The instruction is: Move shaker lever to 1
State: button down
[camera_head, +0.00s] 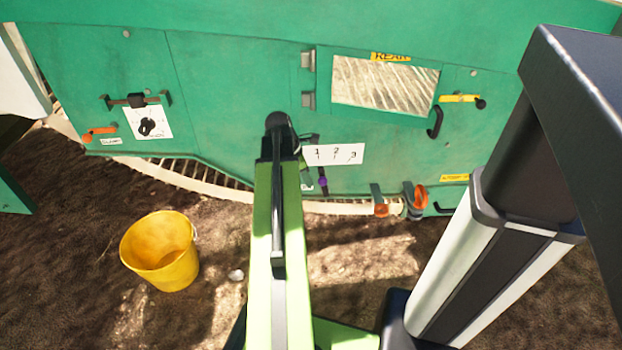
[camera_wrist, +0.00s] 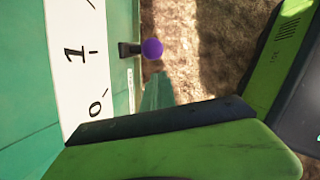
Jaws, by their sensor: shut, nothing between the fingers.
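The shaker lever (camera_wrist: 131,49) is a short dark stem with a purple round knob (camera_wrist: 152,48). In the wrist view it sits level with the tick of the 1 on a white number scale (camera_wrist: 88,75); the 0 lies lower. In the head view the purple knob (camera_head: 323,181) hangs under the scale (camera_head: 345,154), near its 1, with 2 and 3 to the right. My gripper (camera_wrist: 160,125) is shut and empty, green with a dark strip. It lies on the 0 side of the lever, with a visible gap to the knob. In the head view my arm hides its tips.
The green machine wall (camera_head: 230,80) fills the background. An orange-handled lever (camera_head: 420,196) and another orange clip (camera_head: 381,209) are right of the shaker lever. A black hooked handle (camera_head: 435,122) is by the window. A yellow bucket (camera_head: 160,252) stands on the soil at left.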

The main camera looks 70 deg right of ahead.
jog(key=p+v, duration=1)
jog(key=shift+w+a+r, duration=0.2)
jog(key=shift+a+r, duration=0.1)
jog(key=shift+a, duration=0.1)
